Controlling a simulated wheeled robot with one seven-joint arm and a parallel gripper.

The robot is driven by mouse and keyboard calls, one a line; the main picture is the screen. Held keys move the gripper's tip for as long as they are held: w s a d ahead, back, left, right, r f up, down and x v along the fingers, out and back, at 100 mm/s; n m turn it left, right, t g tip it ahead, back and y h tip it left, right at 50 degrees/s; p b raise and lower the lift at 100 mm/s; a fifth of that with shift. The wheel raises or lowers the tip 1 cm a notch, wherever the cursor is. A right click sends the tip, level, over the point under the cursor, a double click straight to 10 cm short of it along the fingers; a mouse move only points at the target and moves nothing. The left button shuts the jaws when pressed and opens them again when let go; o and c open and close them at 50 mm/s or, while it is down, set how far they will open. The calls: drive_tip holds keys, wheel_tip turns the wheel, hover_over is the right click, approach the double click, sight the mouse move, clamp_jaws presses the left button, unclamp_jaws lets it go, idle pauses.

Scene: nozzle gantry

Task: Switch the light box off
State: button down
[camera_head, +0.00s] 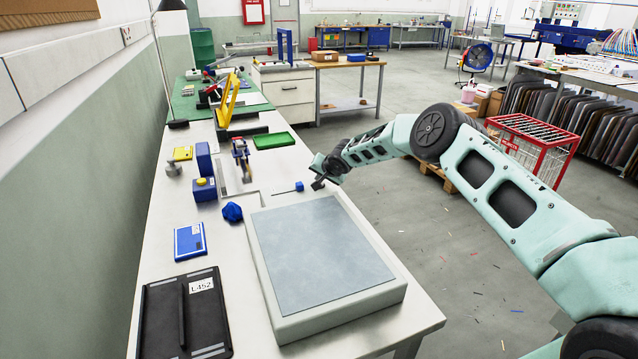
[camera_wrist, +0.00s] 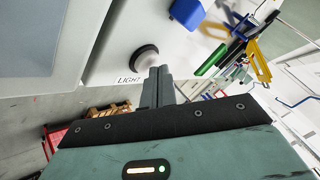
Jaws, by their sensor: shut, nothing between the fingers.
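The light box (camera_head: 345,307) lies on the bench in the head view, a pale slab with a grey-blue panel (camera_head: 318,250). The panel looks dull, but I cannot tell for sure if it is lit. My gripper (camera_head: 318,184) is at the box's far right corner. In the wrist view its fingers (camera_wrist: 160,73) are shut and empty, with the tips just beside the knob; I cannot tell whether they touch it.
A black folder (camera_head: 158,315) lies at left. Open floor lies right of the bench.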

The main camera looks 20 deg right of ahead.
drive_tip(key=shift+r+p, duration=0.65)
drive_tip(key=shift+r, duration=2.35)
